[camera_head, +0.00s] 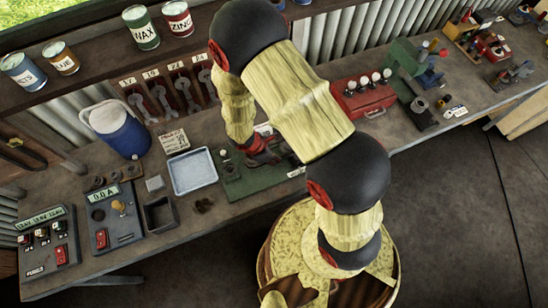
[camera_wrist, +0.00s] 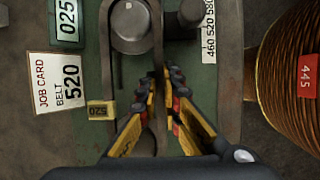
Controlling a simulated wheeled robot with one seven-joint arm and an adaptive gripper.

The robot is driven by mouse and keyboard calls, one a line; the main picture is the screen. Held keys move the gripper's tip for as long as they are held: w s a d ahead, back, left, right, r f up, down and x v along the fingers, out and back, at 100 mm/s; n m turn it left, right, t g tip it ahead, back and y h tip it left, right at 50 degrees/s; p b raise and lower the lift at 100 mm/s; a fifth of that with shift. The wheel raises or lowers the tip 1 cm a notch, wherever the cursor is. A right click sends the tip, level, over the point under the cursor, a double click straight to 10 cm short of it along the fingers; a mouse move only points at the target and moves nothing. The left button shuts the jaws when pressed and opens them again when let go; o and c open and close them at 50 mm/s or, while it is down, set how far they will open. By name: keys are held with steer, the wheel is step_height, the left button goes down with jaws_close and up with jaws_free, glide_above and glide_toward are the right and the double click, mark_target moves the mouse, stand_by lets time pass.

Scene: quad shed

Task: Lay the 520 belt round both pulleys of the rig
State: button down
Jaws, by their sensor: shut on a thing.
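The rig is a green base (camera_head: 240,187) on the bench, partly hidden behind my arm; it also shows in the wrist view (camera_wrist: 85,140). One grey round pulley (camera_wrist: 132,28) shows at the top of the wrist view. The dark 520 belt (camera_wrist: 105,60) runs down beside this pulley, with a yellow 520 tag (camera_wrist: 98,110) on its left strand. My gripper (camera_wrist: 160,82) is shut on the belt just below that pulley; it also shows over the rig in the head view (camera_head: 262,155). The second pulley is not clear, and whether the belt sits in either groove cannot be told.
A job card (camera_wrist: 58,83) reads belt 520. A scale plate (camera_wrist: 208,32) lies right of the pulley. A large ribbed brown coil with a red 445 label (camera_wrist: 308,75) is close on the right. A white-blue tray (camera_head: 192,172) and blue jug (camera_head: 120,130) stand left of the rig.

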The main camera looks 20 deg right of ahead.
steer(key=c, duration=1.9)
jaws_free()
steer(key=v, duration=1.2)
